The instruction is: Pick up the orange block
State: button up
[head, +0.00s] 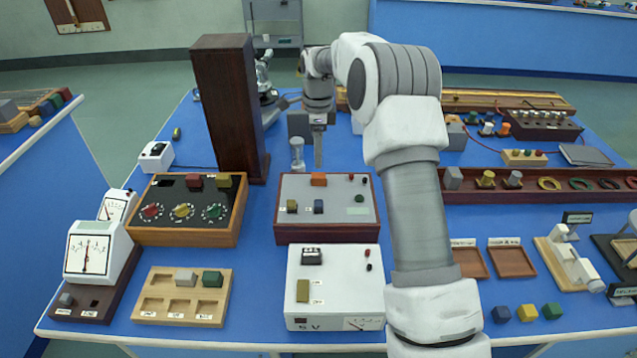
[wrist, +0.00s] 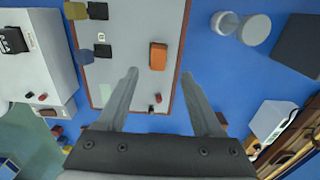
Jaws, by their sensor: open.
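The orange block (head: 318,179) lies at the back edge of a grey-topped panel box (head: 345,228) with a wooden frame. In the wrist view the orange block (wrist: 158,56) shows just past the fingertips, roughly centred between them. My gripper (head: 318,155) hangs above and behind the block in the head view, fingers pointing down. In the wrist view my gripper (wrist: 160,76) is open, with nothing between its fingers. The panel box also carries a yellow block (head: 292,206) and a dark blue block (head: 318,206).
A tall dark wooden pillar (head: 228,105) stands left of my gripper. A pale cylinder (head: 297,152) stands close beside the fingers; it also shows in the wrist view (wrist: 254,29). A white power box (head: 335,285) sits in front of the panel box. Blue bench shows between items.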

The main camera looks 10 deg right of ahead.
aim_at(319, 175)
notch_tip(319, 175, down, 8)
jog(key=shift+s+r, duration=0.15)
jog(key=shift+r, duration=0.05)
dwell(0.3)
grip_shut()
